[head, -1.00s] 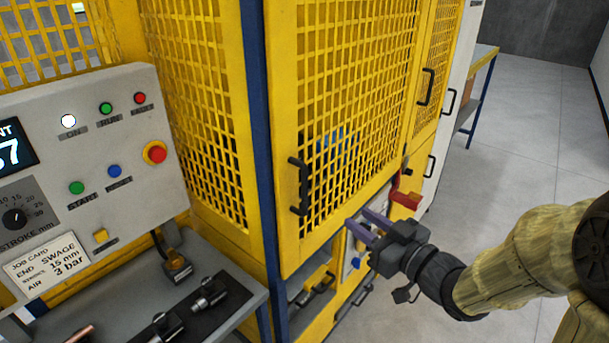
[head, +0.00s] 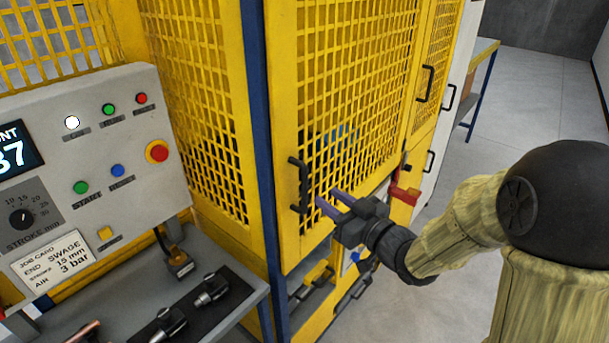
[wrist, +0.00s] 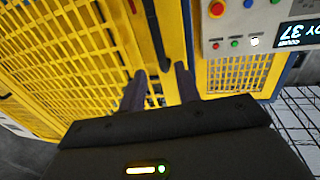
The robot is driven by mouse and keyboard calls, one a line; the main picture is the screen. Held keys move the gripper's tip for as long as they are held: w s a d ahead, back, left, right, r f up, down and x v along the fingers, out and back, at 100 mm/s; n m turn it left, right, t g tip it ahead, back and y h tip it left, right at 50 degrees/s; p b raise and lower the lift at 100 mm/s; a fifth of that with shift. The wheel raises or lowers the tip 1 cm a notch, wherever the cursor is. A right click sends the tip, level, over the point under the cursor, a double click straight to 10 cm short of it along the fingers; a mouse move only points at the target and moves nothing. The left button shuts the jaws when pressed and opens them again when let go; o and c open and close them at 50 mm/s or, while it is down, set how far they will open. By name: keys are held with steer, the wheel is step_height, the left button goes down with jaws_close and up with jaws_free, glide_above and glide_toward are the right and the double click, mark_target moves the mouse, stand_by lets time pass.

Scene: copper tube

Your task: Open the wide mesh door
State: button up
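The wide mesh door (head: 347,90) is yellow with a square grid and looks closed, beside a dark blue post. Its black upright handle (head: 301,186) is near the door's left edge; a black bar that looks like this handle shows at the top of the wrist view (wrist: 153,25). My gripper (head: 329,198) is a little to the right of the handle, fingers pointing towards it, seemingly apart from it. In the wrist view the two purplish fingers (wrist: 160,80) are spread with nothing between them.
A narrower mesh door with its own black handle (head: 425,84) is to the right. A red lever (head: 405,195) is at the lower right. The grey control panel (head: 95,170) and a bench with black tools (head: 205,300) are at the left.

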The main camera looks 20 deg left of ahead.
mark_target(307, 182)
steer(key=p+x, duration=0.3)
steer(key=x, duration=0.6)
steer(key=shift+w+a, duration=0.15)
steer(key=shift+a, duration=0.05)
steer(key=shift+c, duration=0.2)
jaws_close()
